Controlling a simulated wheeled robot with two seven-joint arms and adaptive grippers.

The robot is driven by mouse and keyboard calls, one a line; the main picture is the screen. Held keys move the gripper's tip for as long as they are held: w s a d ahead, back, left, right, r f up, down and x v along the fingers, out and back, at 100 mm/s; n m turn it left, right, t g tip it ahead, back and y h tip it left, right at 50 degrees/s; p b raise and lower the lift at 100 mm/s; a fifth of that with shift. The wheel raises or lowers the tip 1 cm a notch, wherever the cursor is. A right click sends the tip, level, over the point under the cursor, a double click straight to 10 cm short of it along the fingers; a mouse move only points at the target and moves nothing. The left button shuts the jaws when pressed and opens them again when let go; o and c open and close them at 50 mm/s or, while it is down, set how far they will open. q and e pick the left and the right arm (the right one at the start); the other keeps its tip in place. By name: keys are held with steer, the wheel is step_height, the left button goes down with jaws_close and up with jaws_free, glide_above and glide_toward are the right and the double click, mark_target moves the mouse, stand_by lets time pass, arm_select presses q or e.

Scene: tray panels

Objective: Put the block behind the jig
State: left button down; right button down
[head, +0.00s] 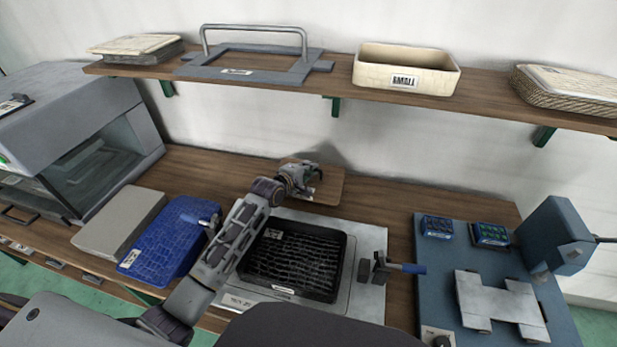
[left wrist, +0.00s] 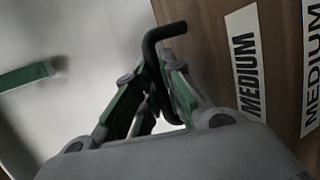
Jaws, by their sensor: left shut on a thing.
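A brown, block-like piece with rounded corners (head: 330,188) is at the back of the bench, behind the grey jig plate (head: 370,238) with its clamps. My left gripper (head: 310,190) is over this piece and hides part of it. In the left wrist view the fingers (left wrist: 158,100) are shut on a black bent handle (left wrist: 163,32). Beside it is a brown surface (left wrist: 205,45) with MEDIUM labels, which looks like the same piece. I cannot tell whether the piece rests on the bench or hangs just above it. My right gripper is not in view.
A black mesh tray (head: 295,262) sits on the jig plate. A blue bin (head: 165,240) and grey slab (head: 118,222) are at left. A blue fixture base (head: 435,275) is at right. The shelf (head: 335,85) overhangs behind; the back right bench is clear.

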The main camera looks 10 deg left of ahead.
arm_select(q)
steer(key=shift+f, duration=1.75)
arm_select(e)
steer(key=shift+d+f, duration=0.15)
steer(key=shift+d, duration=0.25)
arm_select(q)
steer(key=shift+f, duration=0.15)
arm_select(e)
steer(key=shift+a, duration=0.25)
arm_select(q)
steer(key=c, duration=1.5)
jaws_free()
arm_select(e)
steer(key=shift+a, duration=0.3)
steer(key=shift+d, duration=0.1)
